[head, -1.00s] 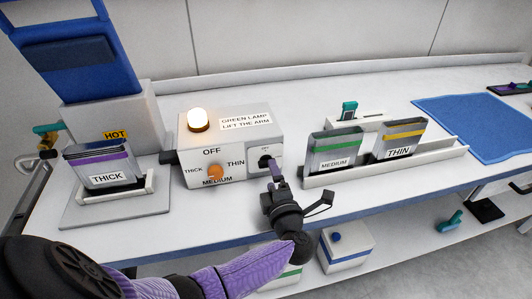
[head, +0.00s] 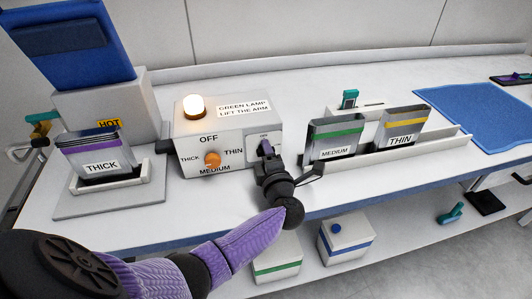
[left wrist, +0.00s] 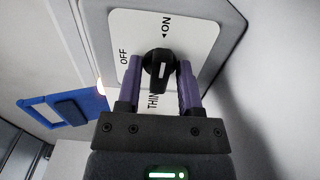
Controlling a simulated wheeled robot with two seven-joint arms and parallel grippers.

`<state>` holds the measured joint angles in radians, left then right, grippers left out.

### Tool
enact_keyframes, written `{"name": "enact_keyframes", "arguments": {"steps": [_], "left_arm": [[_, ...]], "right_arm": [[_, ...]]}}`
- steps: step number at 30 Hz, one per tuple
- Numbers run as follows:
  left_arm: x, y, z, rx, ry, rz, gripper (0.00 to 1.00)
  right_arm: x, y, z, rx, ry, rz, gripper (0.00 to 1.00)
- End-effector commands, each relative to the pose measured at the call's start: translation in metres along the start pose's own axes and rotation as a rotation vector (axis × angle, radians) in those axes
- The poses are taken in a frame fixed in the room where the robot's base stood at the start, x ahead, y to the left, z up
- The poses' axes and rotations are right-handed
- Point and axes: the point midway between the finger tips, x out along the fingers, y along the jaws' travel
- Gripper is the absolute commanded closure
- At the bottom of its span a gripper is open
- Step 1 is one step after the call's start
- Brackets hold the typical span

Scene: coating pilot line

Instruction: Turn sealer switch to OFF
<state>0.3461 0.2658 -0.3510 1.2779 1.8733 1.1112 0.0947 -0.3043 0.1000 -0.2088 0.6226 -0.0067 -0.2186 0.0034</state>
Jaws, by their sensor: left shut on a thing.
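The sealer switch is a black knob (left wrist: 161,68) on a white plate (left wrist: 195,35) marked OFF and ON. In the left wrist view its white line runs roughly up and down, in line with the ON label; OFF is to its left. The plate is on the front of the control box (head: 242,128) in the head view. My left gripper (head: 266,153) is at the knob, its purple fingers on both sides, shut on it. In the head view the gripper partly hides the knob. My right gripper is not in view.
The box carries a lit pale lamp (head: 194,106) and an orange dial (head: 212,159). A THICK pouch holder (head: 100,163) and blue sealer (head: 75,45) stand left. MEDIUM (head: 335,139) and THIN (head: 401,130) pouches stand right in a rack. A blue mat (head: 480,115) lies farther right.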

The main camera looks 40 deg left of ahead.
Motion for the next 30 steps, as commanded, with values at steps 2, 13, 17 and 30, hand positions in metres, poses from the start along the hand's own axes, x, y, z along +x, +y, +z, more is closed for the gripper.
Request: {"name": "enact_keyframes", "arguments": {"steps": [2,13,17,30], "left_arm": [[0.0,0.0,0.0,0.0,0.0,-0.001,0.92],[0.0,-0.001,0.0,0.0,0.0,-0.001,1.0],[-0.001,-0.002,0.0,-0.014,-0.001,-0.002,1.0],[-0.001,-0.006,0.0,-0.611,0.0,-0.004,1.0]], "right_arm": [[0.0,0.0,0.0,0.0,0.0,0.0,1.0],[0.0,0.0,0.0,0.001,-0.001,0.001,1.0],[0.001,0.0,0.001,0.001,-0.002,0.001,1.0],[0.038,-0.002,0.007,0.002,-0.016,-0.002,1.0]]}}
